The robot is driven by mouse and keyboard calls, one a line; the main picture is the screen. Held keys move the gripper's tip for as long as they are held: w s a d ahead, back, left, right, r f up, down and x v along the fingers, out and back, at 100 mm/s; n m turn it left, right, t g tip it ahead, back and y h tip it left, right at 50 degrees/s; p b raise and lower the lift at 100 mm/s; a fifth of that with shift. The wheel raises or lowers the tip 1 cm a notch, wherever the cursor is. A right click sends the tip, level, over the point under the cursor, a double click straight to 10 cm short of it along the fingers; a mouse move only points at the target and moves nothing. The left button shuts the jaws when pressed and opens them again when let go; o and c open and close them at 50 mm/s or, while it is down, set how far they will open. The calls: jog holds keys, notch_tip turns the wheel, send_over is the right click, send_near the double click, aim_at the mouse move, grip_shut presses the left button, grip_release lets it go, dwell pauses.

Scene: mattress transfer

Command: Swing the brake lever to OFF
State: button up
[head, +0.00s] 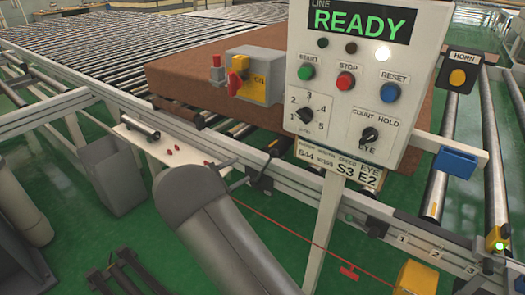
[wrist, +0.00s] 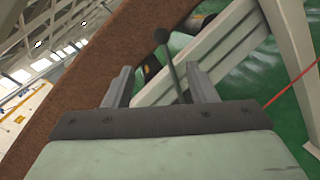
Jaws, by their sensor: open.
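In the wrist view, a lever (wrist: 172,64) with a round dark knob on a thin grey rod shows; I take it for the brake lever. Its knob is beyond the fingertips and its rod runs down between the fingers in the picture. I cannot tell how deep it lies between them or whether they touch it. My gripper (wrist: 160,67) is open, with one finger on each side of the rod. No ON or OFF marking shows near this lever.
A brown mattress block (head: 190,82) lies on the roller conveyor (head: 110,47); its brown side (wrist: 110,55) fills the wrist view's left. A control panel (head: 345,85) reading READY stands at right. A grey box (head: 262,75) with a red handle and a white shelf (head: 185,158) are nearby.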

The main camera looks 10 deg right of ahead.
aim_at(272, 154)
jog(key=p+x, duration=0.1)
jog(key=x, duration=1.6)
jog(key=shift+s+d, duration=0.1)
jog(key=shift+d, duration=0.15)
grip_shut()
jog(key=shift+a+r, duration=0.1)
